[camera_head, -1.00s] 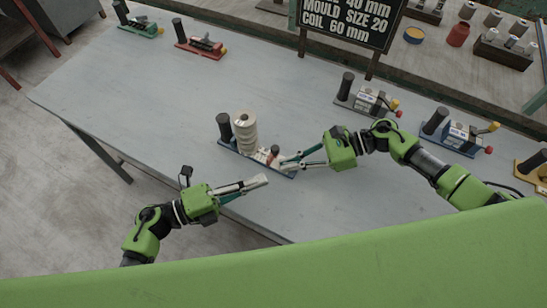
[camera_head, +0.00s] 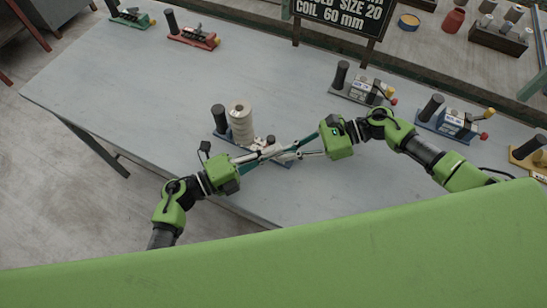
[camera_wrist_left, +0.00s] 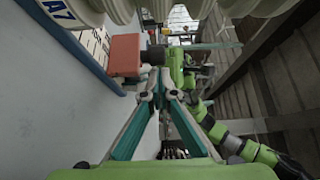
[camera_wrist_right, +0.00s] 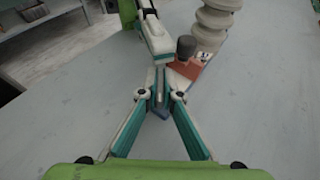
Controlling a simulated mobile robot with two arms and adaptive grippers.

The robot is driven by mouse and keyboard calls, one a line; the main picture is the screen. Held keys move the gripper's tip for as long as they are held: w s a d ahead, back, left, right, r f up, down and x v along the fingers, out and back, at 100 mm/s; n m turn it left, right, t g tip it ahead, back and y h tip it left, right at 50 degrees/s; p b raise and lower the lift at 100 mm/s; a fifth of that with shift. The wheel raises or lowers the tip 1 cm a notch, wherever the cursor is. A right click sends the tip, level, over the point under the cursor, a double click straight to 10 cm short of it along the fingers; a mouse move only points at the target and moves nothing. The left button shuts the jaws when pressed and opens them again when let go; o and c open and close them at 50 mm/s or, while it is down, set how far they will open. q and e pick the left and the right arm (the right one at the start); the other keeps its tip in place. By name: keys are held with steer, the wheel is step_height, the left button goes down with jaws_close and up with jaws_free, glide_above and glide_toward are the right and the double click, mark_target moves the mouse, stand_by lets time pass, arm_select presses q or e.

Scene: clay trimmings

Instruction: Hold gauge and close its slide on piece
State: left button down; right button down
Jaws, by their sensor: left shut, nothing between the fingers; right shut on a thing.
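The gauge has a blue base (camera_wrist_right: 155,112), a black post (camera_head: 219,118) and a red slide (camera_wrist_right: 182,72) with a dark knob (camera_wrist_right: 187,45). The cream, ribbed piece (camera_head: 241,122) stands upright on the gauge between post and slide. My right gripper (camera_head: 290,157) is shut on the slide-side end of the blue base, as the right wrist view (camera_wrist_right: 160,92) shows. My left gripper (camera_head: 270,153) is shut and empty at the slide end. In the left wrist view the red slide (camera_wrist_left: 126,55) is just left of its fingertips (camera_wrist_left: 160,85); whether they touch it is unclear.
A green gauge (camera_head: 130,18) and a red gauge (camera_head: 193,37) stand at the far left. Several more gauges, one grey (camera_head: 362,90) and one blue (camera_head: 455,122), stand at the right. A dark sign (camera_head: 345,14) stands at the back. The table's left part (camera_head: 110,85) is clear.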

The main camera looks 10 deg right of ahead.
arm_select(q)
steer(key=shift+w+a, duration=0.2)
steer(key=shift+w, duration=0.1)
steer(key=w+a, duration=0.1)
steer(key=a, duration=0.1)
steer(key=w+a, duration=0.1)
steer(key=w, duration=0.1)
steer(key=shift+a, duration=0.4)
steer(key=shift+s, duration=0.1)
steer(key=shift+s+d, duration=0.2)
steer(key=shift+s, duration=0.05)
steer(key=s, duration=0.1)
steer(key=s+d, duration=0.1)
steer(key=s, duration=0.1)
steer(key=shift+f, duration=0.15)
steer(key=v, duration=0.9)
steer(key=shift+d, duration=0.1)
